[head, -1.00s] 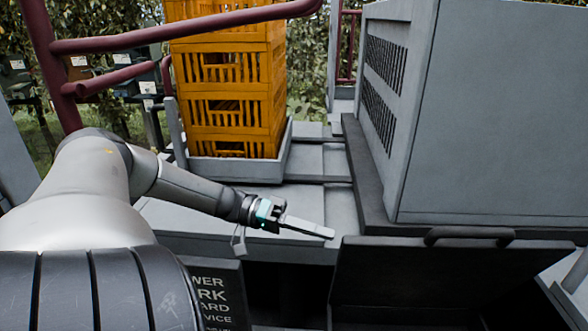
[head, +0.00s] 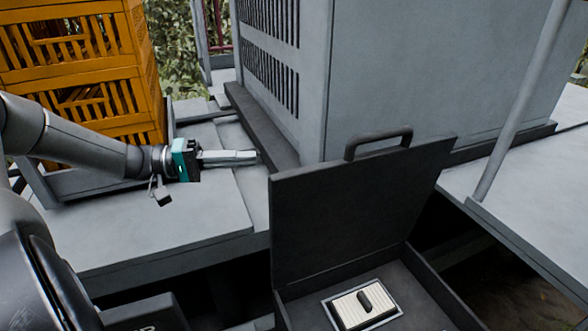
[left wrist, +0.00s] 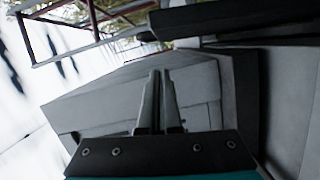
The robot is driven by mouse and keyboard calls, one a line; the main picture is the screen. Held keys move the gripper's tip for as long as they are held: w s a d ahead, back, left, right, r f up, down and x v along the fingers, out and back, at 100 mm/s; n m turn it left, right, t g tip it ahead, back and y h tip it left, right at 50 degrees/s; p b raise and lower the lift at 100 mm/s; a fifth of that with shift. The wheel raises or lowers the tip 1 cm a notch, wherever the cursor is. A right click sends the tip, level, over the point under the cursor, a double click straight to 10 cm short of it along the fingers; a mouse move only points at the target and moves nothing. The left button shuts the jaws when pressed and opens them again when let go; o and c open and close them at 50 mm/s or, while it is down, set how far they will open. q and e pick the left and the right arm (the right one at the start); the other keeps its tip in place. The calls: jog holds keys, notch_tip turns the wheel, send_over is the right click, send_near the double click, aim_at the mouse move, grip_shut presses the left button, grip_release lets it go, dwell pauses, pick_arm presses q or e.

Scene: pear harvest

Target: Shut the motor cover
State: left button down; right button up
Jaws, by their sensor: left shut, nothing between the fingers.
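The motor cover (head: 350,210) is a dark grey lid that stands raised at the back of an open dark box (head: 430,285). A dark handle (head: 378,141) sits on the lid's top edge. Inside the box lies a pale ribbed panel with a dark switch-like part (head: 363,303). My left gripper (head: 255,156) is shut and empty, left of the lid and apart from it, above the grey deck. Its closed fingers also show in the left wrist view (left wrist: 158,80). My right gripper is not in view.
A large grey housing (head: 420,70) with vents stands behind the lid. Stacked orange crates (head: 80,75) stand at the left in a grey tray. A grey post (head: 525,95) rises at the right. Bare deck (head: 160,235) lies below my left gripper; dark gaps open beyond its front edge.

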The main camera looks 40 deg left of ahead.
aim_at(333, 170)
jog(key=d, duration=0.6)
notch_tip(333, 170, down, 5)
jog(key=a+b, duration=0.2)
jog(key=b, duration=0.3)
pick_arm(q)
jog(key=x, duration=0.3)
jog(key=s+d+p+x, duration=0.1)
jog(key=x, duration=0.3)
jog(key=p+x, duration=0.1)
jog(key=x, duration=0.2)
jog(key=shift+d+r, duration=0.15)
jog(key=shift+d, duration=0.45)
jog(key=shift+s+d+f+p, duration=0.2)
jog(key=shift+s+d+p, duration=0.1)
jog(key=shift+d+p, duration=0.15)
jog(key=shift+s+d+f+p, duration=0.25)
jog(key=shift+s+d+p, duration=0.05)
jog(key=shift+d+p, duration=0.15)
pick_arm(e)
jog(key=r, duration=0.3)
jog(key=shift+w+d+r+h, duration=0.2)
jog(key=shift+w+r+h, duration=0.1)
